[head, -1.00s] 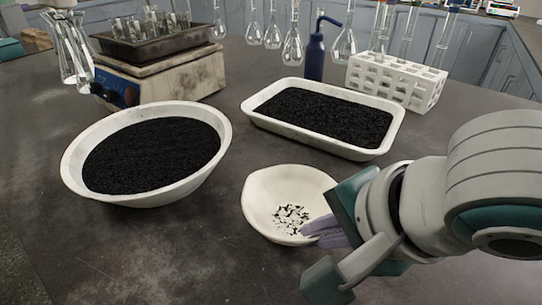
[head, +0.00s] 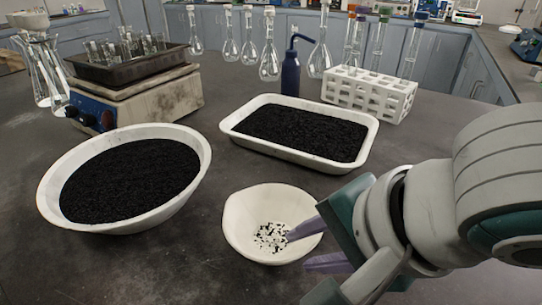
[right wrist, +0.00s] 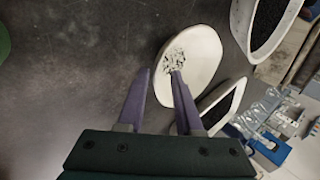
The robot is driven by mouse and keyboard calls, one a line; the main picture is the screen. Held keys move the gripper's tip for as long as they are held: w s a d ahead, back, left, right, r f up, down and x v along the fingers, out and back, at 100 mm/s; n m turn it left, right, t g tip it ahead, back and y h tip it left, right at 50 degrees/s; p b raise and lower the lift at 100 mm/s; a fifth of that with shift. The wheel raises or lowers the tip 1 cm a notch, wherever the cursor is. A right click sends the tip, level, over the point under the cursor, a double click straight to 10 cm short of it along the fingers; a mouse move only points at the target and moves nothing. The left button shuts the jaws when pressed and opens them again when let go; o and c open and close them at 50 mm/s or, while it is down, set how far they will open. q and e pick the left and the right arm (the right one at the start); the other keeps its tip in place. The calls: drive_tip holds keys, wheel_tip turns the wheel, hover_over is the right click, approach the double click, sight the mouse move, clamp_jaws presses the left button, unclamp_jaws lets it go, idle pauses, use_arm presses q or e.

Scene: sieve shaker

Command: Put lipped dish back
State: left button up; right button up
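The lipped dish (head: 240,222) is a small white round dish with a scatter of black grains in its bottom. It stands upright on the dark bench, in front of the tray and right of the big bowl. My right gripper (head: 298,251) is open at its right front edge. One purple finger reaches over the dish's inside and the other is outside the rim. In the right wrist view the dish (right wrist: 204,60) lies at the tips of the spread fingers, mostly by the right finger. Whether a finger touches it I cannot tell. My left gripper is not in view.
A large white bowl (head: 197,185) of black grains stands left, a white tray (head: 250,152) of black grains behind. A balance-like device (head: 150,112), a blue wash bottle (head: 290,75) and a white tube rack (head: 368,95) stand farther back. The front left bench is clear.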

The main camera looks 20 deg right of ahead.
drive_tip(key=p+v, duration=0.2)
drive_tip(key=v, duration=0.7)
drive_tip(key=s+d+f+n+g, duration=0.1)
drive_tip(key=s+n, duration=0.1)
drive_tip(key=n, duration=0.3)
drive_tip(key=s+d+f+n+g+h, duration=0.1)
drive_tip(key=s+f+n, duration=0.1)
drive_tip(key=n, duration=0.3)
drive_tip(key=s+d+f+n, duration=0.1)
drive_tip(key=s+n, duration=0.2)
drive_tip(key=n, duration=0.2)
drive_tip(key=shift+s+d+f+g+h, duration=0.2)
drive_tip(key=shift+s+f+g+h, duration=0.1)
drive_tip(key=shift+s+g, duration=0.1)
drive_tip(key=shift+s+d+f+n, duration=0.1)
drive_tip(key=shift+s+d+n, duration=0.1)
drive_tip(key=shift+s+n, duration=0.35)
drive_tip(key=shift+w, duration=0.2)
drive_tip(key=shift+s, duration=0.1)
